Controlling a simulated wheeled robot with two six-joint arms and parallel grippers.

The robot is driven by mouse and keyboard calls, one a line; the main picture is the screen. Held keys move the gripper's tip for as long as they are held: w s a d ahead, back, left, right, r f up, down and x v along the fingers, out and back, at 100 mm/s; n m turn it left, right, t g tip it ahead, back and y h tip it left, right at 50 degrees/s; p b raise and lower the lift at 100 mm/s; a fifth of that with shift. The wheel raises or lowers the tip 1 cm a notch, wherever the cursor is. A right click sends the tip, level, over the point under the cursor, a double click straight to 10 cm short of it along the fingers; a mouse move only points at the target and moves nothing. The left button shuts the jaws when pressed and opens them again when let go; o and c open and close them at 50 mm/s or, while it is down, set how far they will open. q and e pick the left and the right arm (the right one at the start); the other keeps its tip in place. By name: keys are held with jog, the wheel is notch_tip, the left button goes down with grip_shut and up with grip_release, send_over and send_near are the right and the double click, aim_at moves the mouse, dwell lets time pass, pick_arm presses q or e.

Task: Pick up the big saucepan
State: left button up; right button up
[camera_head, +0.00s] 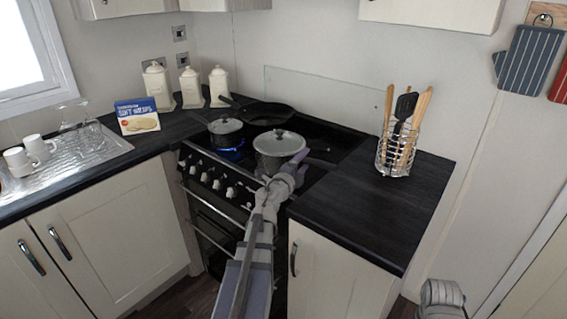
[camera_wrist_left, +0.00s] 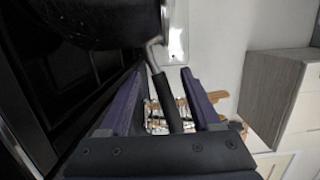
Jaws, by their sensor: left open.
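The big saucepan (camera_head: 275,144), grey with a lid and knob, stands on the front right of the black stove. Its dark handle (camera_head: 320,163) points right. My left gripper (camera_head: 295,166) is at the pan's right front side, by the handle. In the left wrist view, the saucepan's dark body (camera_wrist_left: 95,22) fills the top left. Its handle (camera_wrist_left: 163,95) runs down between the two purple fingers of my open left gripper (camera_wrist_left: 165,90), with a gap showing on at least the right side. My right gripper is not in view.
A smaller lidded saucepan (camera_head: 225,127) sits left over a blue flame (camera_head: 232,154). A black frying pan (camera_head: 270,115) is at the back. A wire utensil holder (camera_head: 396,158) stands on the right counter (camera_head: 350,212), otherwise clear. A blue-and-white box (camera_head: 137,117) stands left.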

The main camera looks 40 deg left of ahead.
pick_arm(q)
jog(key=w, duration=0.4)
jog(key=shift+w+a, duration=0.25)
jog(key=shift+c, duration=0.3)
grip_shut()
dwell(0.8)
